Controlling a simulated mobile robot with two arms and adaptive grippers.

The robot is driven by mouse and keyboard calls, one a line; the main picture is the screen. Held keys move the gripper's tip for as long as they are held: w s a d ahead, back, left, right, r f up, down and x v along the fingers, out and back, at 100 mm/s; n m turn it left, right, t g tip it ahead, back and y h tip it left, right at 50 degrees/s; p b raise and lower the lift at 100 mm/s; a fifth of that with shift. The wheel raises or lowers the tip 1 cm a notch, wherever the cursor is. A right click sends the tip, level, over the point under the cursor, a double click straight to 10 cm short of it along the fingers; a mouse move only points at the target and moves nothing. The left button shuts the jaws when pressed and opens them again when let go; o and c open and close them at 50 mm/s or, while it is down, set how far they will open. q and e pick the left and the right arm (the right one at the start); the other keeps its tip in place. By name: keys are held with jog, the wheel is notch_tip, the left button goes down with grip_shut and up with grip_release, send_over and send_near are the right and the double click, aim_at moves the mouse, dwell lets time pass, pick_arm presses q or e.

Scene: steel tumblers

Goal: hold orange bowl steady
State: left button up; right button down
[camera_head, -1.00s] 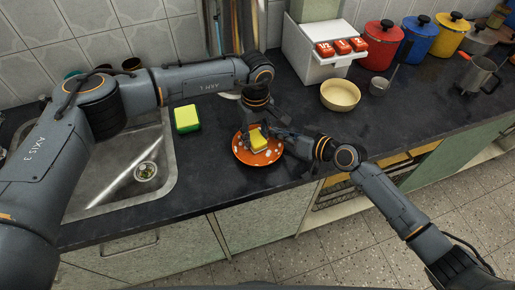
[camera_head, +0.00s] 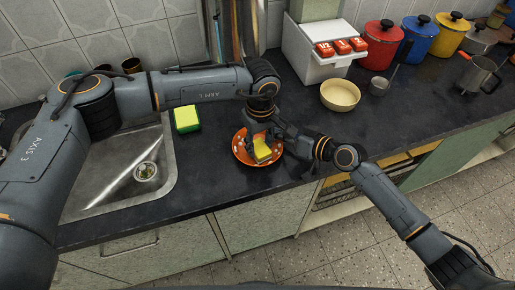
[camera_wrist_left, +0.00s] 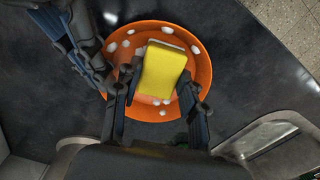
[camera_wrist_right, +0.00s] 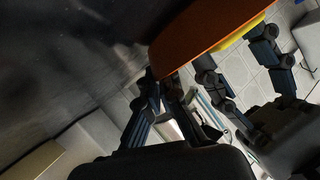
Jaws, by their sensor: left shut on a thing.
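The orange bowl (camera_head: 240,155) has white spots inside and is tilted above the dark counter near its front edge. It also shows in the left wrist view (camera_wrist_left: 203,62), and its underside shows in the right wrist view (camera_wrist_right: 195,35). My right gripper (camera_head: 285,140) is at the bowl's right side, its fingers (camera_wrist_right: 160,82) closed at the rim. A yellow sponge (camera_head: 262,152) is inside the bowl. My left gripper (camera_wrist_left: 158,78) is shut on the sponge from above, with a finger at each side. The bowl's far side is partly hidden by my left arm.
A green-yellow sponge block (camera_head: 187,119) lies beside the sink (camera_head: 165,185) at the left. A cream bowl (camera_head: 340,95), a small cup (camera_head: 378,86) and a white box (camera_head: 312,65) stand behind right. Coloured pots line the back.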

pick_arm(q)
jog(key=shift+w+a+f, duration=0.1)
jog(key=shift+w+a, duration=0.2)
jog(key=shift+w, duration=0.55)
jog(key=shift+w+a+f, duration=0.1)
jog(key=shift+w+a, duration=0.2)
jog(key=shift+w, duration=0.55)
jog(key=shift+r, duration=0.1)
jog(key=shift+s+d, duration=0.3)
jog(key=shift+s, duration=0.6)
jog(key=shift+s+d, duration=0.3)
jog(key=shift+s, duration=0.55)
jog(key=shift+r, duration=3.45)
jog(key=shift+f, duration=0.1)
jog(key=shift+f, duration=2.9)
